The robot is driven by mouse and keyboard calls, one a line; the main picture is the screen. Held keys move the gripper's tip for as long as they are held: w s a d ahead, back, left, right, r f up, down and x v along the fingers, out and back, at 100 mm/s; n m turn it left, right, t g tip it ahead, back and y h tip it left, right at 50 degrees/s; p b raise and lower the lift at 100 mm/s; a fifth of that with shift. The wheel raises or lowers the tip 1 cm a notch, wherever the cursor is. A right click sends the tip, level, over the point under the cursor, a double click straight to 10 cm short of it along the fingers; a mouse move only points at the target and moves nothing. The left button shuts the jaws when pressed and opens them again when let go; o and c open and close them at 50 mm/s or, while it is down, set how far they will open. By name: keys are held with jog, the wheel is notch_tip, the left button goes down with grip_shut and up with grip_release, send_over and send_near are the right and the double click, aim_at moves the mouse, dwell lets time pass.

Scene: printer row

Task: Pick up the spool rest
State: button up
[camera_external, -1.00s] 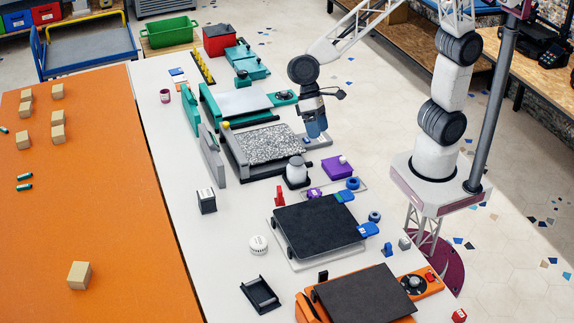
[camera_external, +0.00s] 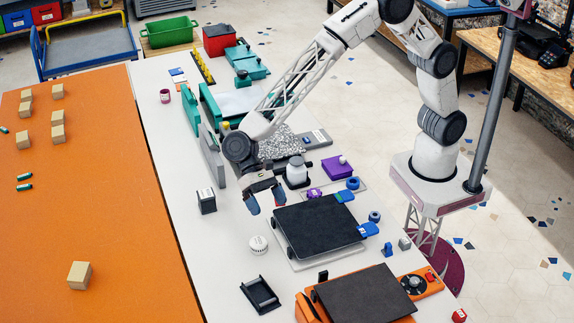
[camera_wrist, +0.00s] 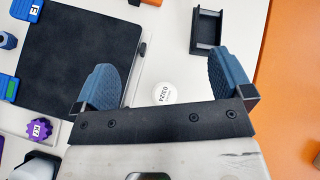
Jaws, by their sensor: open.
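The spool rest appears to be the black open cradle with raised ends (camera_external: 262,296), lying on the white table near the front. It also shows at the top of the wrist view (camera_wrist: 207,30). My gripper (camera_external: 266,203) is open and empty, with blue fingers, above the table behind and a little right of the cradle in the outside view. In the wrist view my gripper (camera_wrist: 164,78) has its fingers wide apart, with the cradle beyond the right finger. No finger touches the cradle.
A white round labelled disc (camera_external: 258,245) sits between my gripper and the cradle; it shows between the fingers (camera_wrist: 164,93). A printer with a black plate (camera_external: 318,228) stands to the right, an orange printer (camera_external: 362,297) at the front. A black box (camera_external: 207,201) stands left.

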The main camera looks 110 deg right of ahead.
aim_at(257, 291)
jog(key=w+a+f+m+y, duration=0.1)
jog(key=w+a+f, duration=0.1)
jog(key=w+f, duration=0.1)
jog(key=w+a+f+m+y, duration=0.1)
jog(key=w+a+f, duration=0.2)
jog(key=f, duration=0.3)
jog(key=w+a+f+m+y, duration=0.1)
jog(key=w+a+f, duration=0.2)
jog(key=w+f, duration=0.1)
jog(key=shift+w+f+m, duration=0.25)
jog(key=shift+f+m, duration=0.05)
jog(key=shift+m, duration=0.1)
jog(key=shift+x, duration=1.2)
jog(key=shift+a+f, duration=0.1)
jog(key=shift+a, duration=0.05)
jog(key=shift+x, duration=2.5)
jog(key=shift+c, duration=0.5)
jog(key=c, duration=1.2)
